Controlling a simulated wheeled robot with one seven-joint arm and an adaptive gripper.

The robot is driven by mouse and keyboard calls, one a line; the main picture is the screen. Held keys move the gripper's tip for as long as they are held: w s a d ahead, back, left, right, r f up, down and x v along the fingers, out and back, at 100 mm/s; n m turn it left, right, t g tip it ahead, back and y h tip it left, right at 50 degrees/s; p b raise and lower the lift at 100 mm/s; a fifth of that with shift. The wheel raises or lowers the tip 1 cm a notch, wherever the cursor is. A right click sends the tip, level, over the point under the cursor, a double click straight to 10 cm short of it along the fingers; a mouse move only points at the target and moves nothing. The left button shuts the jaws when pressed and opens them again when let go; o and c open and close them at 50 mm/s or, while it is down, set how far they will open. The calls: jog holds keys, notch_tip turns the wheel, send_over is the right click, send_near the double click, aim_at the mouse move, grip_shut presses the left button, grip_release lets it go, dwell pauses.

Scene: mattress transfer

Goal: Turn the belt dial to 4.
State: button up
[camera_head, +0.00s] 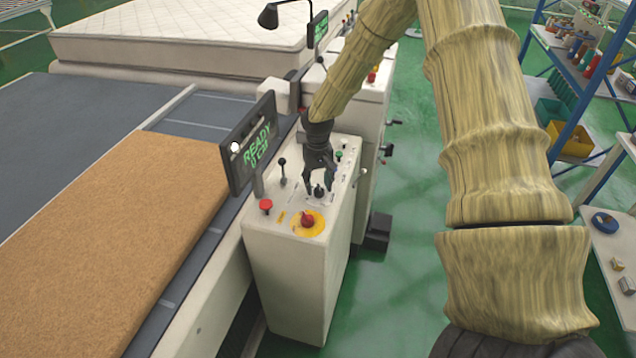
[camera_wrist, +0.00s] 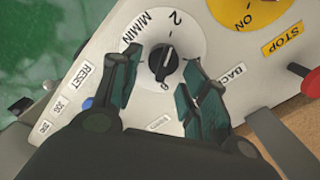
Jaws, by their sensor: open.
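The belt dial (camera_wrist: 163,64) is a black knob on a white disc on the control panel, with a "2" and "M/MIN" printed at its far side in the wrist view. A pale line on the knob points roughly toward the "2". No "4" is readable; the fingers hide parts of the disc. My gripper (camera_wrist: 161,66) is open, with one dark finger on each side of the knob. Whether either finger touches it, I cannot tell. In the head view my gripper (camera_head: 318,188) points down over the knob (camera_head: 319,191).
The white console (camera_head: 290,262) carries a red emergency button (camera_head: 307,220) on a yellow disc, a red knob (camera_head: 266,205), a lever (camera_head: 283,172) and a green button (camera_head: 339,155). A "READY" display (camera_head: 254,146) stands left of my gripper. A brown pad (camera_head: 120,240) lies on the conveyor.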

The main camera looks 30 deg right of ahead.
jog(key=shift+f, duration=0.5)
jog(key=c, duration=0.8)
jog(key=shift+c, duration=0.2)
jog(key=shift+m, duration=0.3)
